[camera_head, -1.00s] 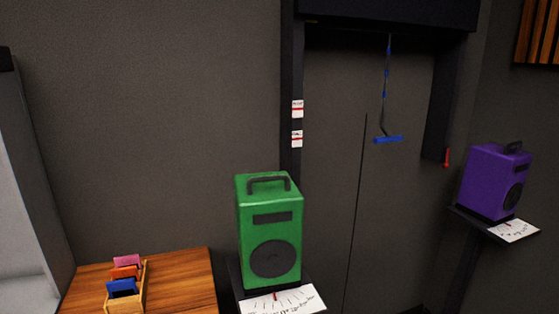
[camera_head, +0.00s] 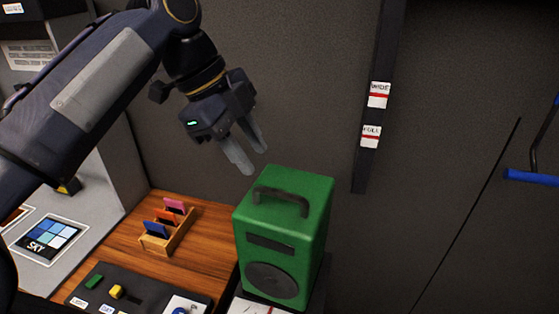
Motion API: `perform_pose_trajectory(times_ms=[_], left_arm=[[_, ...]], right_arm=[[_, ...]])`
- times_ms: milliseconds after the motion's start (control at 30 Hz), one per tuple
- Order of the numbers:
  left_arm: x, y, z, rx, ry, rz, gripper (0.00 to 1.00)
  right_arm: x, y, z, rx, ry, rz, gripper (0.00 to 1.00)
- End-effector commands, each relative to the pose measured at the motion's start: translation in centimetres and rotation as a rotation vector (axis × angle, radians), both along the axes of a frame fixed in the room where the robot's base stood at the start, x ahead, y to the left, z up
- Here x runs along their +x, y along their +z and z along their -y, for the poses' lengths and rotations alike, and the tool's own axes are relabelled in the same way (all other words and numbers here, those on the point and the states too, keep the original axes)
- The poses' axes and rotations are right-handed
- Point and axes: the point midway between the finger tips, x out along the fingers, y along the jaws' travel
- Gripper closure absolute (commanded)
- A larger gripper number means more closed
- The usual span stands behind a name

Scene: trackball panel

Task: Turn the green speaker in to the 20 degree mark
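The green speaker (camera_head: 285,232) stands upright on a dark stand at the lower middle of the head view. It has a dark handle on top, and a dark slot and a round cone on its front. A white marked card (camera_head: 250,307) under its front is mostly cut off by the bottom edge, so its degree marks cannot be read. My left gripper (camera_head: 252,160) is above and behind the speaker's left top edge, apart from it. Its two fingers point down, spread a little, with nothing between them. My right gripper is not in view.
A wooden table (camera_head: 212,232) left of the speaker holds a small rack (camera_head: 170,238) of coloured cards and a dark control panel (camera_head: 135,295). A dark post (camera_head: 375,150) with labels rises behind on the right. A blue bar (camera_head: 530,176) hangs at the right edge.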

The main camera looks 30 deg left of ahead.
Motion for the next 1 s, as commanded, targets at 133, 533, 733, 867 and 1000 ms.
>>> perform_pose_trajectory(times_ms=[133,533,733,867,1000], left_arm=[[0.4,-1.8,0.7,0.003,-0.009,-0.001,0.66],[1.6,-6.4,2.5,0.000,-0.006,0.001,0.66],[1.7,-6.7,2.6,0.001,-0.005,0.004,0.66],[1.7,-6.7,2.6,0.000,-0.004,0.003,0.68],[1.7,-6.7,2.6,0.000,-0.004,0.003,0.87]], right_arm=[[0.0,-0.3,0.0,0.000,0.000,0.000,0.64],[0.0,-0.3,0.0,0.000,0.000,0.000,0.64],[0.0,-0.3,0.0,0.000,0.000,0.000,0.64],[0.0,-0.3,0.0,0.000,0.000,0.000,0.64],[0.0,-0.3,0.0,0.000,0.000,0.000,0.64]])
